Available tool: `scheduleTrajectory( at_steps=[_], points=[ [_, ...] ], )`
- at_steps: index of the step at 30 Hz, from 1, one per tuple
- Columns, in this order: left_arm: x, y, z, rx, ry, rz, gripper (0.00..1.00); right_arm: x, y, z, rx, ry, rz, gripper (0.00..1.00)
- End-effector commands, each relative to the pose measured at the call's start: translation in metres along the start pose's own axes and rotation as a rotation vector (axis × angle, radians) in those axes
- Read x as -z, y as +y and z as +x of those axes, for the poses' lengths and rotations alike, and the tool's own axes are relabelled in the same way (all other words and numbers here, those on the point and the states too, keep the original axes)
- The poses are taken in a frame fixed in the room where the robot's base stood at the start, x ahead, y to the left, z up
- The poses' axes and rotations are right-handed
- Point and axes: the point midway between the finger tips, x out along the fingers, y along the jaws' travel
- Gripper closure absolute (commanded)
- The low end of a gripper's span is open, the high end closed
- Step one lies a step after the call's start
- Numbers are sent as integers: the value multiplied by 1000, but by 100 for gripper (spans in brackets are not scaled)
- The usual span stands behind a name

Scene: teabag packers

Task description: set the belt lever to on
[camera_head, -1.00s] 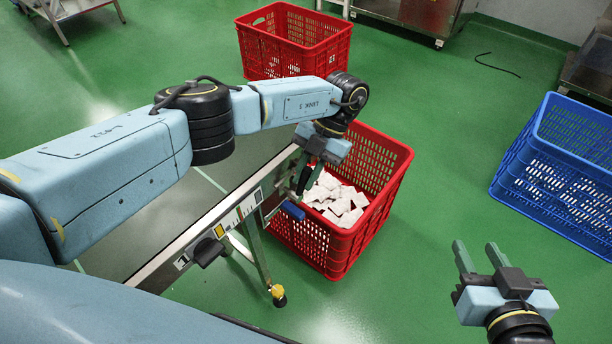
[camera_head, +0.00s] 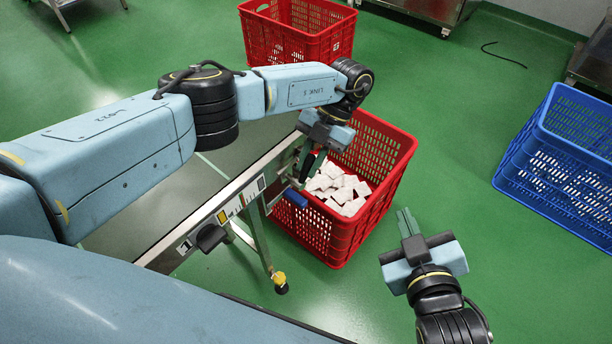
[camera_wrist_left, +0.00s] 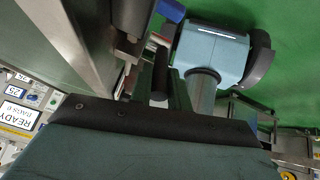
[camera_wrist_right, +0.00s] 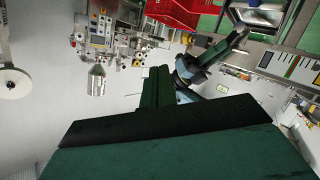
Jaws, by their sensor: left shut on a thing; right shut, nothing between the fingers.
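The belt conveyor (camera_head: 222,207) runs diagonally, with its far end at the red crate. My left gripper (camera_head: 309,166) is at that end and shut on what looks like a dark lever handle; the fingers and arm partly cover it. In the left wrist view a black rod-like handle (camera_wrist_left: 161,72) shows at the fingers. The lever's exact setting cannot be read. My right gripper (camera_head: 408,224) is shut and empty, apart from the conveyor above the floor; its closed fingers (camera_wrist_right: 160,86) show in the right wrist view.
A red crate (camera_head: 392,180) with white teabag packets (camera_head: 338,188) stands below the conveyor end. A blue handle (camera_head: 295,198) and a black knob (camera_head: 210,237) are on the conveyor. Another red crate (camera_head: 290,35) stands behind, a blue crate (camera_head: 540,150) at right. Green floor between is free.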

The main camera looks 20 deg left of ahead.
Motion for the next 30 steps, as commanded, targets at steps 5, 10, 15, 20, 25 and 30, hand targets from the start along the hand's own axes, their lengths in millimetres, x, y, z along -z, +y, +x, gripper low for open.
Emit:
scheduleTrajectory(
  at_steps=[5,10,15,20,25,30],
  points=[
    [0,0,0,0,-2,-1,100,28,-74,19,68,116,-415,100],
    [0,0,0,0,-2,-1,100,44,-125,20,95,220,-705,100],
    [0,0,0,0,-2,-1,100,49,-148,20,101,273,-838,100],
    [0,0,0,0,-2,-1,100,54,-153,34,99,282,-857,100],
    [0,0,0,0,-2,-1,100,61,-159,65,99,281,-853,100],
    [0,0,0,0,-2,-1,100,68,-166,97,100,280,-851,100]
  ],
)
